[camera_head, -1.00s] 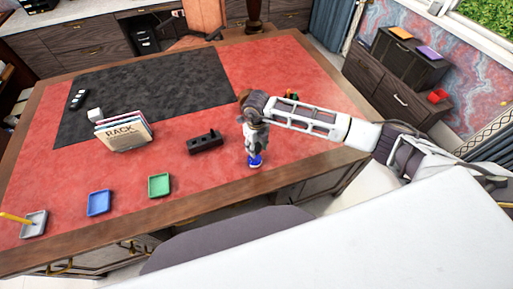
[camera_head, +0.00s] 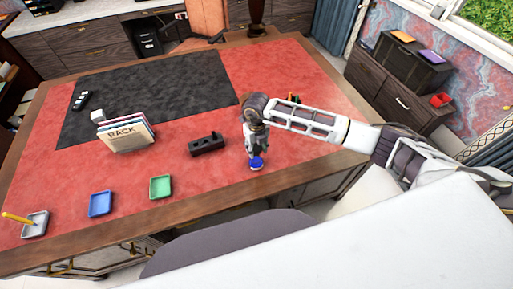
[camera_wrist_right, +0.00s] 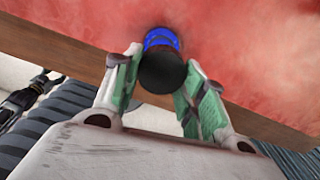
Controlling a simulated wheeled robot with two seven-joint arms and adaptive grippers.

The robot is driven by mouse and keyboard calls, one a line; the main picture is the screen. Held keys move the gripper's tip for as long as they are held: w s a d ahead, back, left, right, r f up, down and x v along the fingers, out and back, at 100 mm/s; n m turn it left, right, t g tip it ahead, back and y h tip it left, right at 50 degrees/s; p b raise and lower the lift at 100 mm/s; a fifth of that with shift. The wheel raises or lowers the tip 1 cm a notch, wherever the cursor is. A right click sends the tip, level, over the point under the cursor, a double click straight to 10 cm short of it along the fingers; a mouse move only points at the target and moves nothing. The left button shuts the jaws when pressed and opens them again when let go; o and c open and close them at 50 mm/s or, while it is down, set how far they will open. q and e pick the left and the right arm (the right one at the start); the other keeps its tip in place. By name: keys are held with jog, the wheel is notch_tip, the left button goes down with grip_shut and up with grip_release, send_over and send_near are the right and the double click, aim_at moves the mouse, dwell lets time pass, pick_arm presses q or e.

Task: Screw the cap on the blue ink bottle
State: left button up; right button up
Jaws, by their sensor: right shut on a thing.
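The blue ink bottle (camera_head: 257,163) stands near the front edge of the red leather desk, and its blue part also shows in the right wrist view (camera_wrist_right: 161,40). The black cap (camera_wrist_right: 162,73) is between the fingers of my right gripper (camera_wrist_right: 160,85), which is shut on it. The cap is in line with the bottle and covers part of it; I cannot tell whether it is seated on the neck. In the head view my right gripper (camera_head: 255,150) is just above the bottle and hides the cap. My left gripper is not in view.
A dark block with holes (camera_head: 207,145) lies left of the gripper. Green (camera_head: 160,187), blue (camera_head: 100,204) and grey (camera_head: 35,224) trays line the front left. A file rack (camera_head: 126,136) stands behind them. The desk's front edge (camera_head: 300,178) is close to the bottle.

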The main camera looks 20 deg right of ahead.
jog(key=shift+f, duration=0.1)
jog(key=shift+f+b, duration=1.25)
jog(key=shift+f, duration=0.9)
dwell(1.0)
jog(key=shift+f+b, duration=0.75)
jog(key=shift+b, duration=0.3)
dwell(2.2)
jog(key=o, duration=0.8)
jog(key=shift+r, duration=0.2)
